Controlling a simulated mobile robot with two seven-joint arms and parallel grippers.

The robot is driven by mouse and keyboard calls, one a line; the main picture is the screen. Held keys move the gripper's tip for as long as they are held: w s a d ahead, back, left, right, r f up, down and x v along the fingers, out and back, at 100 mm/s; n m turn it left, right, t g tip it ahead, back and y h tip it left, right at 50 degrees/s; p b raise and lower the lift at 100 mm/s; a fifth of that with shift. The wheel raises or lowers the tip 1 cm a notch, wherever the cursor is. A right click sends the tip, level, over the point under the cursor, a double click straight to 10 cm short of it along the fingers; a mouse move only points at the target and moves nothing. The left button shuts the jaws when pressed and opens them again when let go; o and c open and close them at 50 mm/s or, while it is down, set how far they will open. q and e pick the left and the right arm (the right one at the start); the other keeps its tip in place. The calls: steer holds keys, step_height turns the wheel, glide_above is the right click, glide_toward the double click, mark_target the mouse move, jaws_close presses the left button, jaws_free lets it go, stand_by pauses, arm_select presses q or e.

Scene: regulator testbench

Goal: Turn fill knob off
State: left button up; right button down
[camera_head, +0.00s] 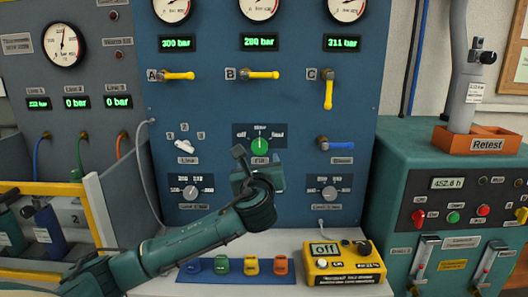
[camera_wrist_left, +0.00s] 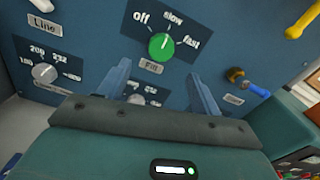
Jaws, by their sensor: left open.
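The green fill knob (camera_head: 259,146) sits on the blue panel under the gauges, on a dark plate marked off, slow and fast. In the left wrist view the fill knob (camera_wrist_left: 161,47) shows with its white mark pointing up, towards slow. My left gripper (camera_head: 248,165) is in front of the panel, just below the knob, and partly covers the plate's lower area. In the wrist view the left gripper (camera_wrist_left: 161,80) has its two fingers spread apart with nothing between them; the knob appears beyond and above the fingertips. My right gripper is not in view.
A white line knob (camera_head: 184,146) is left of the plate and a blue valve handle (camera_head: 340,146) is right. Yellow handles (camera_head: 260,75) are above. A yellow meter (camera_head: 344,263) reading off and coloured clips stand on the ledge below.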

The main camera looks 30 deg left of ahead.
mark_target(260, 150)
arm_select(q)
steer(key=x, duration=0.9)
steer(key=shift+d, duration=0.1)
steer(key=shift+c, duration=0.4)
steer(key=c, duration=0.9)
